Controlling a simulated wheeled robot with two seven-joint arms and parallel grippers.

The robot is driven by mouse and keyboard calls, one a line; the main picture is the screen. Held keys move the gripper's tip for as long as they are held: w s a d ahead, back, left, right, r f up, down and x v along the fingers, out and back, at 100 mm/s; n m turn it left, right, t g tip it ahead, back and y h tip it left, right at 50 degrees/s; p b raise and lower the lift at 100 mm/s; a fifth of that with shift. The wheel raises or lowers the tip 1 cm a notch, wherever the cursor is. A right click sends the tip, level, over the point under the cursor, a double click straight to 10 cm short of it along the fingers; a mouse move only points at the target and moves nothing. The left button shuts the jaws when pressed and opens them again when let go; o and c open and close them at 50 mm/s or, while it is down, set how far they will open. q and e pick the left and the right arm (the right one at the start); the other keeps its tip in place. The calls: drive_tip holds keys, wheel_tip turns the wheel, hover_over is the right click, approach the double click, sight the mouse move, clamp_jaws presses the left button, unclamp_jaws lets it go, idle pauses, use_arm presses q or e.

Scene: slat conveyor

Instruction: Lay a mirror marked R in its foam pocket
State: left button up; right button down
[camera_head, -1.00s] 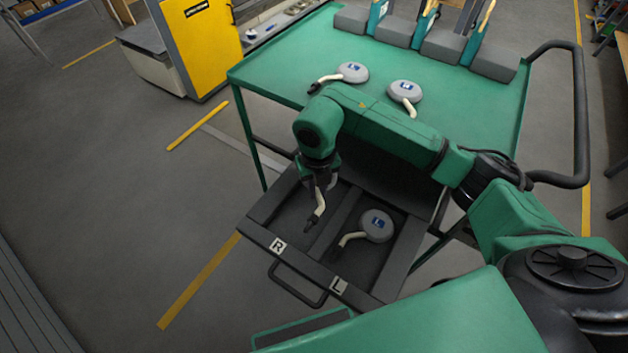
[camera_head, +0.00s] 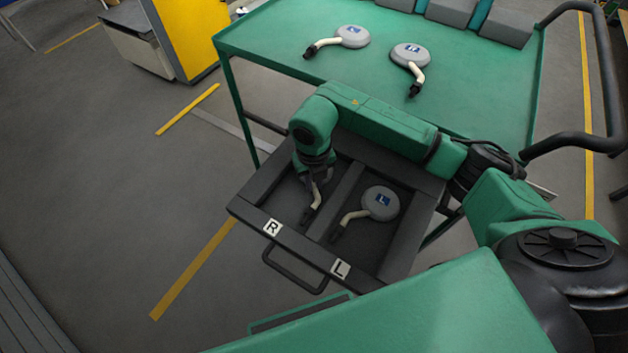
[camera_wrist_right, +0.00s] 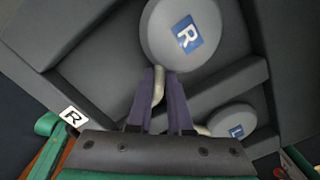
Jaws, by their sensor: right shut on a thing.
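My right gripper (camera_head: 316,178) is shut on the pale stem of a mirror marked R, inside the R pocket (camera_head: 284,200) of the dark drawer. In the right wrist view the mirror's round grey head (camera_wrist_right: 181,33) with its blue R label lies beyond the fingers (camera_wrist_right: 160,100). In the head view my arm hides that head and only the stem (camera_head: 315,196) shows. I cannot tell whether the mirror touches the foam. A mirror marked L (camera_head: 381,203) lies in the pocket beside it; it also shows in the right wrist view (camera_wrist_right: 232,119). My left gripper is not in view.
Two more mirrors, one marked L (camera_head: 352,36) and one whose label is hard to read (camera_head: 410,53), lie on the green cart top (camera_head: 290,50). A divider (camera_head: 343,195) separates the pockets. Grey blocks (camera_head: 450,12) stand at the back.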

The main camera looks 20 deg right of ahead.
drive_tip(key=c, duration=0.8)
unclamp_jaws()
drive_tip(key=shift+o, duration=0.2)
wheel_tip(320, 180, up, 15)
drive_tip(key=shift+s+a+f, duration=0.15)
drive_tip(key=shift+s+f, duration=0.05)
drive_tip(key=shift+s, duration=0.05)
